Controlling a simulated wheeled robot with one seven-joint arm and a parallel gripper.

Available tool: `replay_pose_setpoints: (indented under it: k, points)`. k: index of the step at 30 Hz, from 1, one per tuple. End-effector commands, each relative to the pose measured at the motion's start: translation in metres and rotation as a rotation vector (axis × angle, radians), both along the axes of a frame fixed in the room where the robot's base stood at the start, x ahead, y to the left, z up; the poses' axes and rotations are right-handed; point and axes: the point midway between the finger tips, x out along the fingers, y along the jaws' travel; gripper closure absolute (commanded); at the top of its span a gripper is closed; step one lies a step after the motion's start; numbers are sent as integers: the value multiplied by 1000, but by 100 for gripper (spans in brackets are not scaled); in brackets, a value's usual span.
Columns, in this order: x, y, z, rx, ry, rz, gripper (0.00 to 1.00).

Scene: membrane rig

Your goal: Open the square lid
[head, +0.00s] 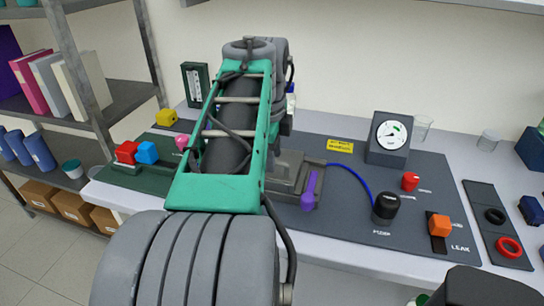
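A grey square fixture (285,172) stands on the dark panel right of my arm, and its left part is hidden behind the arm. I cannot tell where its lid ends or whether that lid is open or shut. A purple lever (309,190) stands upright at the fixture's right side. My green and grey arm reaches over the bench and covers the middle of the view. My gripper is hidden behind it, so its fingers and anything in them do not show.
A blue tube (352,176) runs from the fixture to a black knob (386,206). A gauge (389,138), a red knob (410,181) and an orange block (439,225) stand to the right. Shelving (75,60) borders the bench.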

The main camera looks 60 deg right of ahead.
Motion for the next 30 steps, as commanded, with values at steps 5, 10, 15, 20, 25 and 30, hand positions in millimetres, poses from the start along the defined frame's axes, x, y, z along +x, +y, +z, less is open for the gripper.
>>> replay_pose_setpoints:
  k: [5, 10, 15, 20, 25, 30]
  points:
    - [0, 0, 0, 0, 0, 1, 75]
    - [0, 0, 0, 0, 0, 2, 89]
    - [0, 0, 0, 0, 0, 2, 100]
    - [0, 0, 0, 0, 0, 2, 100]
    - [0, 0, 0, 0, 0, 2, 100]
    - [0, 0, 0, 0, 0, 2, 100]
